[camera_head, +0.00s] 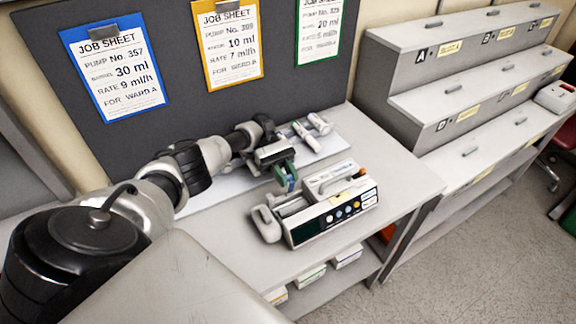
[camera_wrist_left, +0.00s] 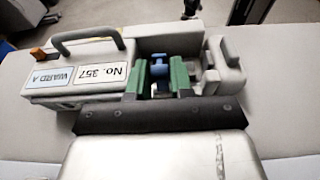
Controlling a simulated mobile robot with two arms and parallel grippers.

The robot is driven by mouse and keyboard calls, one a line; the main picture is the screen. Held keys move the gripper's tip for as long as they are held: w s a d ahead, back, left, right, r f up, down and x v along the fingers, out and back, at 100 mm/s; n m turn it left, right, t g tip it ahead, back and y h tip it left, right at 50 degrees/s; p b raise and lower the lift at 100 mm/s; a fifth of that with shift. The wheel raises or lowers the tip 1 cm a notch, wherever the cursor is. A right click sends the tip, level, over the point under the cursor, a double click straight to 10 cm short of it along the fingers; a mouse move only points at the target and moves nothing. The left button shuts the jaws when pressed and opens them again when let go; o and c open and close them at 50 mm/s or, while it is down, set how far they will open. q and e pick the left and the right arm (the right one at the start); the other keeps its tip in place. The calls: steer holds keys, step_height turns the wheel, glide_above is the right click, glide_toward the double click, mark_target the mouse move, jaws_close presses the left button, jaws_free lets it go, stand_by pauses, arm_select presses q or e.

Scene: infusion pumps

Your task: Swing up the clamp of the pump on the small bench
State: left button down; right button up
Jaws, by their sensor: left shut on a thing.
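The pump (camera_head: 335,218) stands on the small bench (camera_head: 240,240), its dark panel with coloured buttons facing the front. The wrist view shows the pump (camera_wrist_left: 75,78) from behind, with the labels "No. 357" and "WARD A" and a green-grey handle. The blue clamp (camera_wrist_left: 160,67) sits at the pump's open cradle, between the green fingers of my left gripper (camera_wrist_left: 160,80). In the head view my left gripper (camera_head: 284,178) is at the pump's back edge, shut on the clamp, which is mostly hidden there. How far the clamp is raised cannot be told. My right gripper is not in view.
White syringes (camera_head: 305,132) lie on a pale tray (camera_head: 210,188) behind the pump. Job sheets, including the blue one for pump 357 (camera_head: 115,68), hang on the dark board. A grey stepped rack (camera_head: 440,110) stands to the right.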

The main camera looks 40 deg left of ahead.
arm_select(q)
steer(key=shift+a, duration=0.1)
stand_by(0.5)
steer(key=c, duration=1.1)
jaws_free()
steer(key=r, duration=0.4)
steer(key=shift+w+d+r, duration=0.1)
steer(key=shift+d+r, duration=0.15)
steer(key=shift+d, duration=0.15)
steer(key=d+r, duration=0.2)
steer(key=d, duration=0.1)
steer(key=d+r, duration=0.2)
steer(key=d, duration=0.2)
steer(key=w+d+r, duration=0.1)
steer(key=d+r, duration=0.1)
steer(key=d, duration=0.1)
steer(key=shift+d+r+b, duration=0.2)
steer(key=shift+d+b, duration=0.1)
steer(key=shift+d, duration=0.1)
